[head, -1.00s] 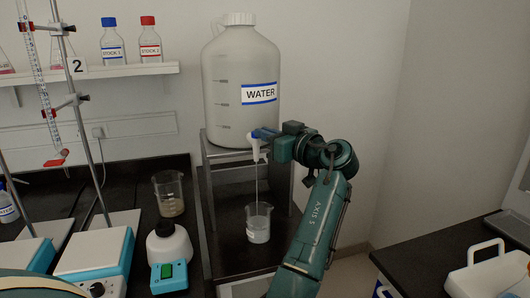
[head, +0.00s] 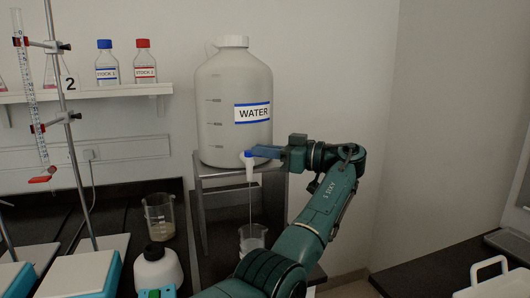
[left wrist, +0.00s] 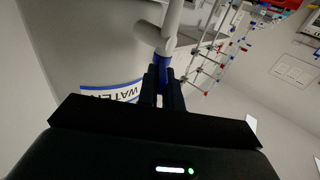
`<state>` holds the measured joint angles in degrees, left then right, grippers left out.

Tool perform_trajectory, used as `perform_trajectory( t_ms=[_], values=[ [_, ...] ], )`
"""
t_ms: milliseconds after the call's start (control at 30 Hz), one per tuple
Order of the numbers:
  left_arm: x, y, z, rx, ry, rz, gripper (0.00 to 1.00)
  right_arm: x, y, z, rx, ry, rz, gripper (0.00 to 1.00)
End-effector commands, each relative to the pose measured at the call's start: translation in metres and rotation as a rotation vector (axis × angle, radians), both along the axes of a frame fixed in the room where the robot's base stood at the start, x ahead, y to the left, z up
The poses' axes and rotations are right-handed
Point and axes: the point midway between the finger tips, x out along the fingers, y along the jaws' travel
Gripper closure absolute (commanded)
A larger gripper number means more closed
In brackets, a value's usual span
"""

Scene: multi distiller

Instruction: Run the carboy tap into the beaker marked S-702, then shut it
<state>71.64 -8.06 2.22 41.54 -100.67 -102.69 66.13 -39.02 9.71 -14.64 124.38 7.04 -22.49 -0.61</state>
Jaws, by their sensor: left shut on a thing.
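The white carboy (head: 234,110) marked WATER stands on a grey stand (head: 200,180). Its white tap (head: 250,172), with a blue handle (head: 248,155), points down at the front. My left gripper (head: 266,152) is shut on the blue tap handle; the left wrist view shows the handle (left wrist: 161,62) between its fingers. A thin stream of water runs from the tap into a glass beaker (head: 251,238) under it. My arm hides the beaker's lower part, and its marking cannot be read here. My right gripper is not in view.
Another beaker (head: 159,222) with brownish contents stands left of the stand. A burette stand (head: 72,150) is at left. Stock bottles (head: 108,65) sit on a shelf.

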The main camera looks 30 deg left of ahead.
Motion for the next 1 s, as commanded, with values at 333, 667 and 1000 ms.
perform_trajectory(
  t_ms=[333, 667, 1000],
  values=[
    [-0.0005, 0.0016, 0.0006, -0.001, -0.002, 0.006, 1.00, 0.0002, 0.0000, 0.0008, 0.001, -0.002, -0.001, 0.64],
    [-0.0002, 0.0012, 0.0002, -0.001, -0.001, 0.005, 0.71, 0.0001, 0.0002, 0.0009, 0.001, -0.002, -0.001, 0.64],
    [0.0017, -0.0064, -0.0002, -0.001, 0.000, 0.001, 0.71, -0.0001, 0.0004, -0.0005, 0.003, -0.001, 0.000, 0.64]
  ],
)
